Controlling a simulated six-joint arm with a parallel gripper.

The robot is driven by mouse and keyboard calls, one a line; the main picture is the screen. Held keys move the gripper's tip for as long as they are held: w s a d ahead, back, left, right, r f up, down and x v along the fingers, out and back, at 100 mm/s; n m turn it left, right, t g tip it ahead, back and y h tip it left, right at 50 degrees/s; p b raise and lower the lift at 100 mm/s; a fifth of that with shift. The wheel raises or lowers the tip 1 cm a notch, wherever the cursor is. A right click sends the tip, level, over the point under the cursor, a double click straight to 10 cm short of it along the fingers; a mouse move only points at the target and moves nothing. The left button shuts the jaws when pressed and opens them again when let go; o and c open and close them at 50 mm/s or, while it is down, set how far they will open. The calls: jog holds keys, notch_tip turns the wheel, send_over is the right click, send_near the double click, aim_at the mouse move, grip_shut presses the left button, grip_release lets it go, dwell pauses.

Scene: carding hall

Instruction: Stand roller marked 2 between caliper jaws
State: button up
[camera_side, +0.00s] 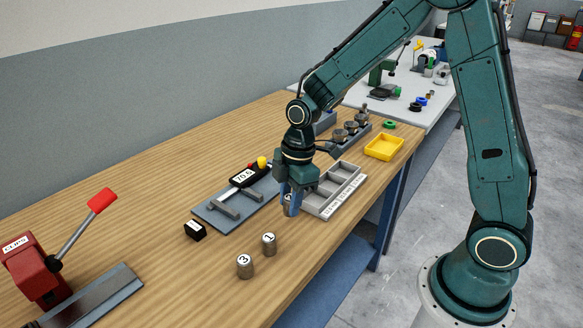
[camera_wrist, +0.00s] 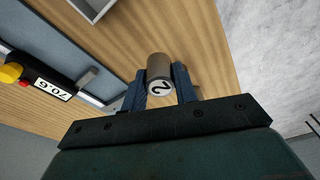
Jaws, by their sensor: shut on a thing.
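My gripper (camera_side: 291,196) is shut on the roller marked 2 (camera_wrist: 159,69), a grey-brown cylinder. In the wrist view the roller sits between the two blue fingers, its numbered end face towards the camera. In the side view the roller (camera_side: 288,208) is mostly hidden by the fingers, just right of the caliper's base plate. The caliper (camera_side: 226,203) lies on a grey plate, with two upright jaws and a black display reading 70.6. The wrist view shows its display (camera_wrist: 53,89) and one jaw (camera_wrist: 87,78) at left. No roller shows between the jaws.
Rollers marked 1 (camera_side: 269,244) and 3 (camera_side: 245,266) stand on the bench in front. A grey compartment tray (camera_side: 335,190) is right of my gripper. A small black block (camera_side: 195,230), a red lever press (camera_side: 38,270) and a yellow tray (camera_side: 384,147) are also on the bench.

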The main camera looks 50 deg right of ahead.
aim_at(289, 196)
notch_tip(289, 196, up, 14)
dwell(0.4)
jog(key=shift+w, duration=0.15)
dwell(0.4)
jog(key=w+r, duration=0.1)
jog(key=w, duration=1.3)
jog(key=shift+w+a, duration=0.35)
jog(key=shift+a, duration=0.1)
notch_tip(289, 196, down, 16)
jog(key=shift+r, duration=0.1)
jog(key=shift+f, duration=2.1)
jog(key=shift+f, duration=0.1)
